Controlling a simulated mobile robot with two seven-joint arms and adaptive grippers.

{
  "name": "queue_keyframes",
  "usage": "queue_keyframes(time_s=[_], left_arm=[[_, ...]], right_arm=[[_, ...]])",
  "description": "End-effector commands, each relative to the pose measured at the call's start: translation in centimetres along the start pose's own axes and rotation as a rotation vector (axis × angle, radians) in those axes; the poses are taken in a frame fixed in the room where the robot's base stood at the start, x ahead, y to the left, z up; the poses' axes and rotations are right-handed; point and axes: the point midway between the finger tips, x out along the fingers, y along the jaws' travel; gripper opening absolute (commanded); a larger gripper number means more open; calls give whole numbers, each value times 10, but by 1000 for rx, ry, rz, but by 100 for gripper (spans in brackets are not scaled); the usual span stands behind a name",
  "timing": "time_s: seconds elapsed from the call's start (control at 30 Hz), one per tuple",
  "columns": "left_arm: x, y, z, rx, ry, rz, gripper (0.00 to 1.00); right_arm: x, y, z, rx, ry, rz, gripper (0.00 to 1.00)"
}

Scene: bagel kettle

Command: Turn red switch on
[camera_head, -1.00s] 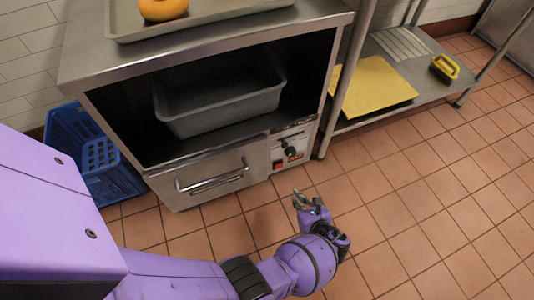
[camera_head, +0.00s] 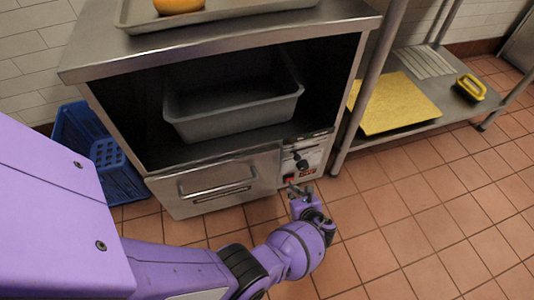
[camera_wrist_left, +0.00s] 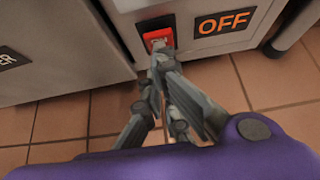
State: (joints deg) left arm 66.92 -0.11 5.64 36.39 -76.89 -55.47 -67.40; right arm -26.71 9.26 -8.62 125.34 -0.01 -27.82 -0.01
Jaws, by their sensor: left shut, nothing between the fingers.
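The red switch (camera_wrist_left: 158,39) is on the front panel of the steel unit, in the left wrist view just beyond my fingertips. An orange-lettered OFF display (camera_wrist_left: 224,21) is to its right. My right gripper is not in view.
A grey bin (camera_head: 235,118) sits in the unit's open shelf, above a drawer with a handle (camera_head: 215,184). A blue crate (camera_head: 118,180) stands at left. A metal rack at right holds a yellow board (camera_head: 402,105) and a yellow-handled brush (camera_head: 471,87). Tiled floor in front is clear.

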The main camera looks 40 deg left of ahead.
Motion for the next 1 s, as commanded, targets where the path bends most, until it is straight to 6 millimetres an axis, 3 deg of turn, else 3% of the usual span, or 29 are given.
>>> queue_keyframes(time_s=[0.33, 0.53, 0.73, 1.0], left_arm=[[0, -2, 5, -3, 13, -2, 0], [-1, -4, 22, -4, 128, -2, 0], [3, -1, 11, 1, 132, 1, 0], [-2, 0, 17, 2, 131, 1, 0]], right_arm=[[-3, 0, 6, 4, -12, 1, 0], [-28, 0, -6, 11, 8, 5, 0], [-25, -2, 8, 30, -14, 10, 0], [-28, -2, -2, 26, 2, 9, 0]])
